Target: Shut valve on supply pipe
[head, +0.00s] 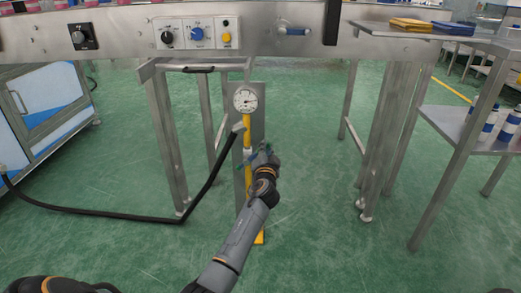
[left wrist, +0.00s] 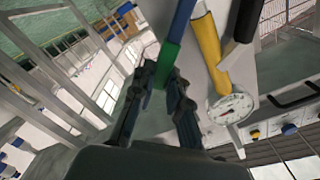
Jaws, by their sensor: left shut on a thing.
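The yellow supply pipe (head: 247,128) runs up a grey upright plate (head: 257,113) to a round white gauge (head: 245,99). In the left wrist view the pipe (left wrist: 208,45) and gauge (left wrist: 230,108) lie right of my fingers. My left gripper (head: 262,158) is at the pipe's middle, in front of the plate, and hides part of the pipe. In the left wrist view my left gripper (left wrist: 157,82) is shut on the green end of the blue valve handle (left wrist: 180,28). The handle slants away from the pipe; its pivot is not visible. My right gripper is not in view.
A black hose (head: 150,216) runs from the blue-and-white cabinet (head: 50,110) at left to beside the pipe. A steel bench with a control panel (head: 196,33) spans above. A side table (head: 470,40) with a lower shelf stands at right. The green floor between is mostly clear.

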